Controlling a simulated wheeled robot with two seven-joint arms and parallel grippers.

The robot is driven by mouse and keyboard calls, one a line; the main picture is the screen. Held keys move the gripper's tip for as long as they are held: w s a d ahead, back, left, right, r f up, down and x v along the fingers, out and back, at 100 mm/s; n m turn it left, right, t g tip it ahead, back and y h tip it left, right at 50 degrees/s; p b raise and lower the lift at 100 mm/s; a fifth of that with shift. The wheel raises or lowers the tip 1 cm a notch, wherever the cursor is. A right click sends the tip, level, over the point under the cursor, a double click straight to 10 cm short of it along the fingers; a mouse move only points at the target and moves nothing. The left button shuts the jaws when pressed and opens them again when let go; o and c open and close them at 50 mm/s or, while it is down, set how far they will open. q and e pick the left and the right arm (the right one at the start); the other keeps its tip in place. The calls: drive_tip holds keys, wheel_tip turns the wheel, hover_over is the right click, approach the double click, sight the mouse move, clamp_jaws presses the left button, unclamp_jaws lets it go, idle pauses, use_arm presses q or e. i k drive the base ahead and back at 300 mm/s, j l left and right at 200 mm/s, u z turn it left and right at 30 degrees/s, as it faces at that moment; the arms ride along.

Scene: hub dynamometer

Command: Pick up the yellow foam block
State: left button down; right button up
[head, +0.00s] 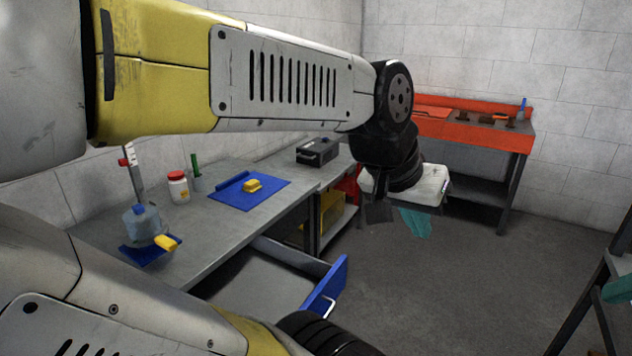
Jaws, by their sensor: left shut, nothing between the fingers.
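Two small yellow objects are on the grey bench on the left. One yellow piece (253,185) lies on a blue mat (222,199). The other yellow piece (166,242) is at a small dark blue pad (138,257), beside a bluish see-through container. I cannot tell which one is foam. My right gripper is not in view.
A white jar with a red lid (178,187) and a black box (318,152) stand on the bench. A blue-fronted drawer (326,287) is pulled out below it.

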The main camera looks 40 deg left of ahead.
sight(251, 186)
drive_tip(key=i+u, duration=0.15)
drive_tip(key=i, duration=0.35)
drive_tip(key=i+l+u, duration=0.15)
drive_tip(key=i, duration=0.35)
drive_tip(key=i+l+u, duration=0.15)
drive_tip(key=i, duration=0.3)
drive_tip(key=i+u, duration=0.65)
drive_tip(key=u, duration=0.3)
drive_tip(key=i+l+u, duration=0.3)
drive_tip(key=u, duration=0.15)
drive_tip(key=i+u, duration=0.15)
drive_tip(key=u, duration=0.25)
drive_tip(key=i+l+u, duration=0.1)
drive_tip(key=u, duration=0.3)
drive_tip(key=i+l+u, duration=0.15)
drive_tip(key=u, duration=0.25)
drive_tip(key=i+l+u, duration=0.15)
drive_tip(key=u, duration=0.25)
drive_tip(key=i+l+u, duration=0.1)
drive_tip(key=l+u, duration=0.15)
drive_tip(key=u, duration=0.2)
drive_tip(key=i+l+u, duration=0.2)
drive_tip(key=l+u, duration=0.2)
drive_tip(key=i+l, duration=0.05)
